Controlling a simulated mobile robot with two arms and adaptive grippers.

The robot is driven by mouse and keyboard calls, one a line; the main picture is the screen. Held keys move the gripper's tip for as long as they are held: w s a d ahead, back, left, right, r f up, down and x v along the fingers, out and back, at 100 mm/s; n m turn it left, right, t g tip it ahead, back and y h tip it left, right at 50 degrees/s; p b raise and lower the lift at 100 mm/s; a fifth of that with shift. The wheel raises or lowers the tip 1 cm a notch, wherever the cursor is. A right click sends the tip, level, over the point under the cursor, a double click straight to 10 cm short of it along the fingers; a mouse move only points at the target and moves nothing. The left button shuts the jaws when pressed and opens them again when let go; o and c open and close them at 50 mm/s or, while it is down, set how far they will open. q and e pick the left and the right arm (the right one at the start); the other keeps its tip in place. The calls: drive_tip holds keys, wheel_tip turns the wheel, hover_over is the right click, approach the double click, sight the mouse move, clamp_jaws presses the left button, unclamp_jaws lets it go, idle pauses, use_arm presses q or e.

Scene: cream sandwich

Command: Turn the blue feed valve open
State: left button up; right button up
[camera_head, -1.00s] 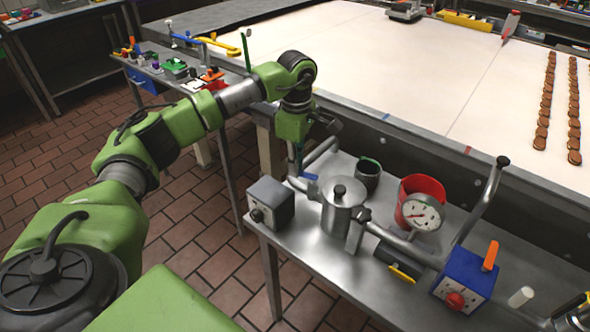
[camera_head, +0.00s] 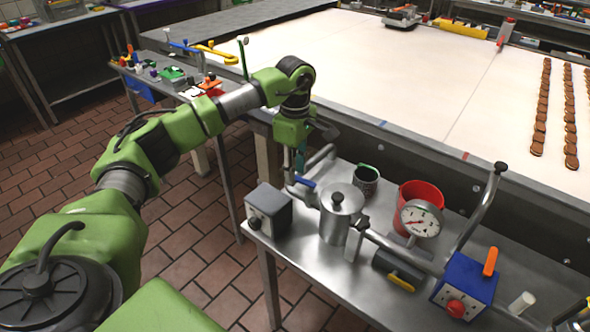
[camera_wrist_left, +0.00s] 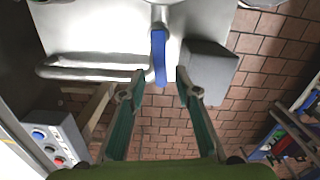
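The blue feed valve handle (camera_head: 304,183) is a short blue lever on the steel pipe left of the lidded steel pot (camera_head: 341,218). In the left wrist view the blue lever (camera_wrist_left: 159,55) runs along the picture's vertical, its free end between my left gripper's fingertips. My left gripper (camera_head: 295,170) points down just above the lever in the head view. In the left wrist view it (camera_wrist_left: 161,80) is open, a finger on either side with gaps; contact is not visible. My right gripper is not in view.
A grey box with a knob (camera_head: 268,212) stands close left of the valve. A dark mug (camera_head: 366,181), a red bucket (camera_head: 418,195), a dial gauge (camera_head: 420,218) and a blue box with an orange lever (camera_head: 466,282) stand to the right. The white conveyor (camera_head: 400,75) lies behind.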

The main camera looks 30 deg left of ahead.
use_arm(q)
wheel_tip(320, 180, up, 12)
idle(0.7)
drive_tip(key=shift+s+f, duration=0.1)
drive_tip(key=shift+f, duration=0.05)
idle(0.4)
